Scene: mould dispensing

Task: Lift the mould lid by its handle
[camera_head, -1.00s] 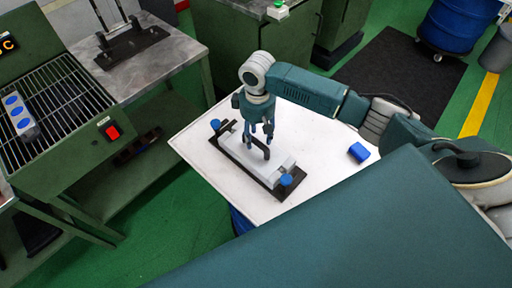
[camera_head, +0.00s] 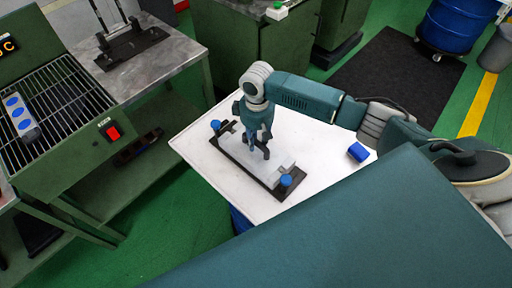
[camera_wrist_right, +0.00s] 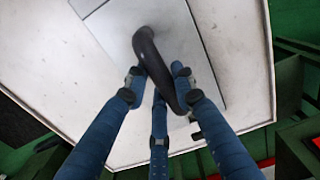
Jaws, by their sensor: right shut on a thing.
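The mould is a long pale block (camera_head: 264,173) on a black base plate (camera_head: 223,146). Blue knobs stand at its two ends, one at the far left (camera_head: 216,125) and one at the near right (camera_head: 286,180). My right gripper (camera_head: 256,150) points down over the mould and is shut on the lid's black arched handle (camera_head: 266,153). In the right wrist view, the blue fingers (camera_wrist_right: 165,100) close around the curved handle (camera_wrist_right: 158,62), above the flat grey lid (camera_wrist_right: 190,40). The gripper hides part of the lid, and I cannot tell whether it sits clear of the base. My left gripper is not in view.
The white table (camera_head: 310,150) has free room right of the mould, with a small blue block (camera_head: 358,152) on it. A green bench with a grill (camera_head: 62,100) holds a grey piece with blue discs (camera_head: 20,117). A metal bench (camera_head: 165,62) stands behind.

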